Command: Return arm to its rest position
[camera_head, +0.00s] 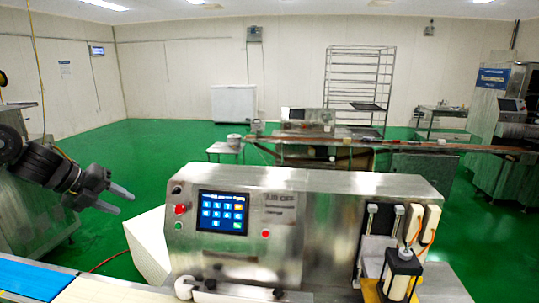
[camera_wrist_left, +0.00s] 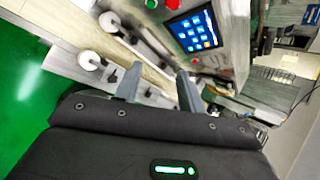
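My left gripper (camera_head: 117,199) reaches in from the left in the head view, raised in the air to the left of the encrusting machine's control box (camera_head: 285,250). Its two grey fingers are spread apart with nothing between them. The left wrist view also shows the open fingers of the left gripper (camera_wrist_left: 158,88), with the machine beyond them. The machine's touch screen (camera_head: 222,212) is lit blue, and it also shows in the left wrist view (camera_wrist_left: 193,29). The gripper is apart from the machine. My right gripper is in neither view.
A blue and cream conveyor belt (camera_head: 35,277) runs along the lower left. A white box (camera_head: 148,245) stands left of the control box. Black and yellow parts (camera_head: 402,275) stand at the machine's right. Green floor (camera_head: 165,145) lies open behind. A tall rack (camera_head: 358,85) stands at the back.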

